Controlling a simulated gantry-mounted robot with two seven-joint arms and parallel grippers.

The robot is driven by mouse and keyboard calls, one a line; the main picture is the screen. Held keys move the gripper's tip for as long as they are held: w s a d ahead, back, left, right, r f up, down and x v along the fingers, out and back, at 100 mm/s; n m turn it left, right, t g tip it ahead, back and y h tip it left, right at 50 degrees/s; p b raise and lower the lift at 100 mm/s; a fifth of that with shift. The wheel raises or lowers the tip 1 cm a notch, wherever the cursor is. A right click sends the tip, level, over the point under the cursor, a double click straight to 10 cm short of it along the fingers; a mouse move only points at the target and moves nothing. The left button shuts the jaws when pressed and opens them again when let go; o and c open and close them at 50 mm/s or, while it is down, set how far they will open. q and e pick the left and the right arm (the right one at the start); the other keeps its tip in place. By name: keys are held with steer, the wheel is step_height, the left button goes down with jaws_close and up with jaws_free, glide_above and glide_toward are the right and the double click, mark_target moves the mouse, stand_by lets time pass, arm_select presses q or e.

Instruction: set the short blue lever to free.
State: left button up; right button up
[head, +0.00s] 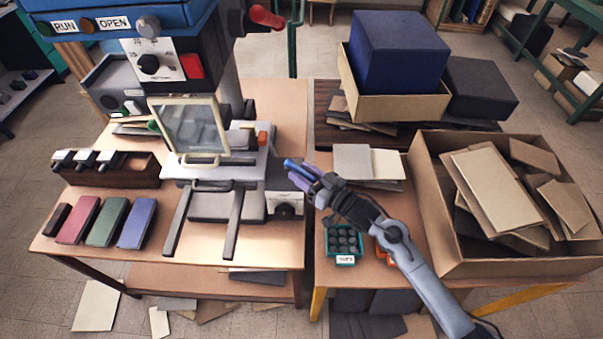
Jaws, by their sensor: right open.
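My right gripper (297,172) reaches in from the lower right, its fingers open at the right side of the machine's bed. A short blue piece (293,163) shows at the upper fingertip, with a purple piece just below it. I cannot tell whether the blue piece is the lever or part of a finger, or whether they touch. A small box with a white label plate (286,199) sits just below the fingertips. Its marks are too small to read, and the lever's setting cannot be told. My left gripper is not in view.
A framed clear guard (190,128) stands over the machine's bed. A red-handled lever (266,17) sticks out at the top. Coloured blocks lie at the left front.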

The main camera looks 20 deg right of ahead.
steer(key=shift+w+a, duration=0.2)
steer(key=shift+w, duration=0.25)
jaws_close()
